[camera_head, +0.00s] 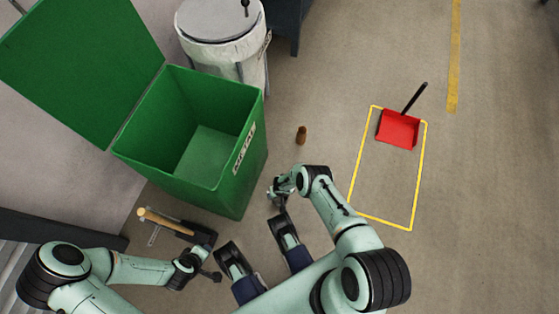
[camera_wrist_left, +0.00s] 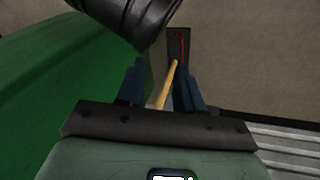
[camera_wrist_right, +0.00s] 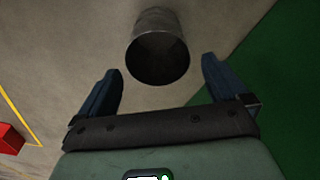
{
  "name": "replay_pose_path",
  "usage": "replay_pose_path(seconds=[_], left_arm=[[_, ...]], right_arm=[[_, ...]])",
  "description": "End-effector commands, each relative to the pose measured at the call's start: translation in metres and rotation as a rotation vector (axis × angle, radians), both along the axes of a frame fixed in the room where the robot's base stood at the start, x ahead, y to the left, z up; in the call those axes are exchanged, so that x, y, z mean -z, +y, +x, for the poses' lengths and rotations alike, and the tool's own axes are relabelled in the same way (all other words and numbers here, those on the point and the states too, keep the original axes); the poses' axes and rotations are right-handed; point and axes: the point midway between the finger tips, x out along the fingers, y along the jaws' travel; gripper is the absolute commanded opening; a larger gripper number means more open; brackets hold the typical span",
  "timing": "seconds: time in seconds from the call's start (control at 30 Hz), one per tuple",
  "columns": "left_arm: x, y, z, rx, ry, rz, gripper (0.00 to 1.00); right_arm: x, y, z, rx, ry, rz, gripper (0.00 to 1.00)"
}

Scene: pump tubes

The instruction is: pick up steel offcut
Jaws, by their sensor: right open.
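The steel offcut (camera_wrist_right: 158,47) is a short grey metal cylinder, its round dark end facing the camera in the right wrist view. It lies ahead of my right gripper (camera_wrist_right: 162,88), between the lines of the two spread fingers, which do not touch it.
A green open bin (camera_head: 255,165) labelled metal stands left of my right gripper. A white drum (camera_head: 222,60) is behind it. A red dustpan (camera_head: 398,129) lies in a yellow outline (camera_head: 356,170).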

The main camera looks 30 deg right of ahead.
Motion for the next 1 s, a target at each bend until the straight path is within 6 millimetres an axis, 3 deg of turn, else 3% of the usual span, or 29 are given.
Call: replay_pose_path(seconds=[0.23, 0.7, 1.0], left_arm=[[0.013, 0.006, 0.001, -0.009, 0.004, 0.011, 0.36], [0.07, 0.015, -0.069, -0.024, 0.239, -0.002, 0.36], [0.072, 0.016, -0.078, -0.027, 0.269, -0.005, 0.36]], right_arm=[[0.012, 0.0, 0.001, 0.002, 0.0, 0.001, 1.0], [0.057, -0.001, -0.001, 0.001, 0.0, 0.001, 1.0], [0.06, -0.001, -0.001, 0.0, -0.001, 0.001, 1.0]])
